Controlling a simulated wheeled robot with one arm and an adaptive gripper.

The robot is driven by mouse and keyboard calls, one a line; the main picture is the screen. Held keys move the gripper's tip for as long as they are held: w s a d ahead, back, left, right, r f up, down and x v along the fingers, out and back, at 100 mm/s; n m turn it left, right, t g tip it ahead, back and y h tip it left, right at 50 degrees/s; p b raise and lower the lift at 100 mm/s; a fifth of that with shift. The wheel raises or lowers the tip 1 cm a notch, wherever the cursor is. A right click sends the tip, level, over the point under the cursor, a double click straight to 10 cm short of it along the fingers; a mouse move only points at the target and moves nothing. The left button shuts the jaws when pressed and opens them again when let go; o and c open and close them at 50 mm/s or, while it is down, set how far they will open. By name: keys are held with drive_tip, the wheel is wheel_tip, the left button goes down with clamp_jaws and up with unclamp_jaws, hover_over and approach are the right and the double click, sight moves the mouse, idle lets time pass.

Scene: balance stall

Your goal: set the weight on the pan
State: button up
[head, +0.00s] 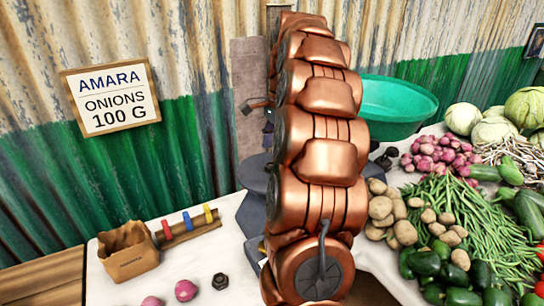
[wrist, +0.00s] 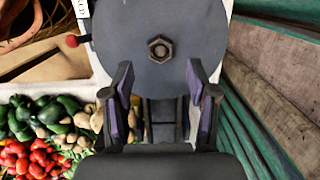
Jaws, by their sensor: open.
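A brown hexagonal weight with a central hole (wrist: 160,48) lies flat on the round grey pan (wrist: 185,25) in the wrist view. My gripper (wrist: 159,80) is open and empty, its purple-padded fingers spread apart near the pan's lower edge. The weight lies beyond the fingertips, between their lines, and does not touch them. In the head view my copper arm hides most of the scale; part of a dark grey pan (head: 254,173) shows at its left. A dark hexagonal weight (head: 220,281) lies on the white table at the front.
A green bowl (head: 410,100) stands right of my arm, with dark weights (head: 385,158) below it. Potatoes (head: 382,208), beans and peppers crowd the right. A paper bag (head: 128,250), a rack with coloured bands (head: 190,228) and pink onions (head: 186,290) are at left. A sign (head: 112,97) reads "AMARA ONIONS 100 G".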

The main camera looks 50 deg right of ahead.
wheel_tip(320, 180, up, 7)
drive_tip(key=d+p, duration=0.1)
drive_tip(key=shift+s+r+p, duration=0.15)
drive_tip(key=shift+s+p, duration=0.05)
drive_tip(key=shift+p, duration=0.1)
drive_tip(key=s+a+f+n+g, duration=0.15)
drive_tip(key=a+n, duration=0.45)
drive_tip(key=a, duration=0.6)
drive_tip(key=s+a+f+n, duration=0.3)
drive_tip(key=a+n, duration=0.2)
drive_tip(key=a, duration=0.7)
drive_tip(key=s+a+f+n+h, duration=0.1)
drive_tip(key=s+a+f+n, duration=0.4)
drive_tip(key=s, duration=0.4)
drive_tip(key=s+a+f+n, duration=0.5)
drive_tip(key=s+f, duration=0.1)
drive_tip(key=s, duration=0.3)
drive_tip(key=shift+s+a+n+g+h, duration=0.3)
drive_tip(key=shift+a+n+g+h, duration=0.05)
drive_tip(key=shift+n+g+h, duration=0.1)
